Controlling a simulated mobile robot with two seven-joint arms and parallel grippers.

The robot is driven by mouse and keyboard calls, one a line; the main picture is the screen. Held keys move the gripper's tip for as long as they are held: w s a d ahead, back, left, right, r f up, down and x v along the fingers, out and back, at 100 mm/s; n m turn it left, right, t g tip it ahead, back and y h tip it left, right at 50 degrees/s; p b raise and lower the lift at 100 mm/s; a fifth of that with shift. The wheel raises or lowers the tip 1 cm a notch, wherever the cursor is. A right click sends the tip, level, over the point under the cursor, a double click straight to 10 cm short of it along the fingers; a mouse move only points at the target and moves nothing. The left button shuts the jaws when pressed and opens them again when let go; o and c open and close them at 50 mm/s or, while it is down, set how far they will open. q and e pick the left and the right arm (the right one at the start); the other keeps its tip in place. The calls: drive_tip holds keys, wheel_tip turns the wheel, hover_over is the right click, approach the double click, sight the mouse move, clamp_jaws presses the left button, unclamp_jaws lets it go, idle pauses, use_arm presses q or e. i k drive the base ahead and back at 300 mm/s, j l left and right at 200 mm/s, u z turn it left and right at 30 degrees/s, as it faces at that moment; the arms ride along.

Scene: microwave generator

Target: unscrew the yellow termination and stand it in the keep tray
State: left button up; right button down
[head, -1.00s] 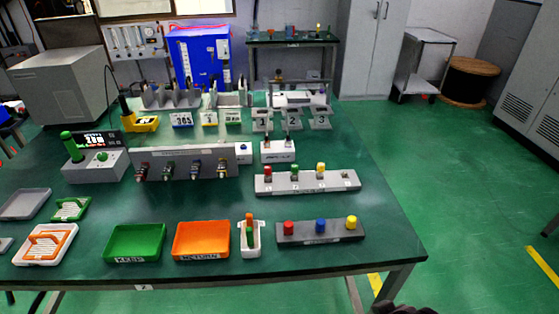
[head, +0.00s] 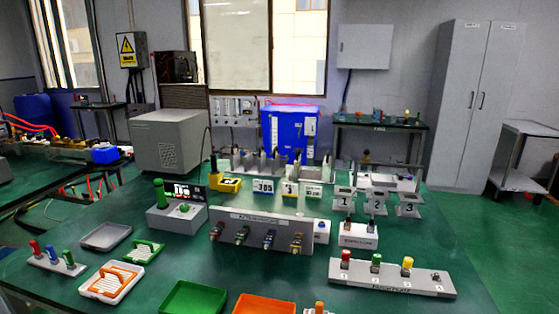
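A yellow-capped piece (head: 407,263) stands on the long light-grey block at the right, beside a green-capped one (head: 376,259) and a red-capped one (head: 345,256). A yellowish fitting (head: 296,243) is also on the front of the grey connector panel (head: 255,224), at the right end of its row. I cannot tell from this view which is the yellow termination. The green tray (head: 195,298) is at the bottom edge, partly cut off; its KEEP label shows only in the earlier frame. Neither gripper is in view.
An orange tray (head: 263,305) is cut off beside the green one. A small rack (head: 57,262) holds red, blue and green pieces. A green-handled box (head: 177,217) stands left of the panel.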

sight(408, 263)
drive_tip(key=k+l+u, duration=0.1)
drive_tip(key=l, duration=0.3)
drive_tip(key=k+l+u, duration=0.15)
drive_tip(key=l, duration=0.25)
drive_tip(key=k+l+u, duration=0.1)
drive_tip(key=l, duration=0.3)
drive_tip(key=k+l+u, duration=0.2)
drive_tip(key=l, duration=0.2)
drive_tip(key=k+l+u, duration=0.25)
drive_tip(key=l, duration=0.15)
drive_tip(key=l+u, duration=0.25)
drive_tip(key=l, duration=0.15)
drive_tip(key=k+l+u, duration=0.2)
drive_tip(key=l, duration=0.15)
drive_tip(key=l+u, duration=0.5)
drive_tip(key=l, duration=0.35)
drive_tip(key=i+l+u, duration=0.1)
drive_tip(key=l, duration=0.3)
drive_tip(key=i+l, duration=0.1)
drive_tip(key=l, duration=0.25)
drive_tip(key=u, duration=0.05)
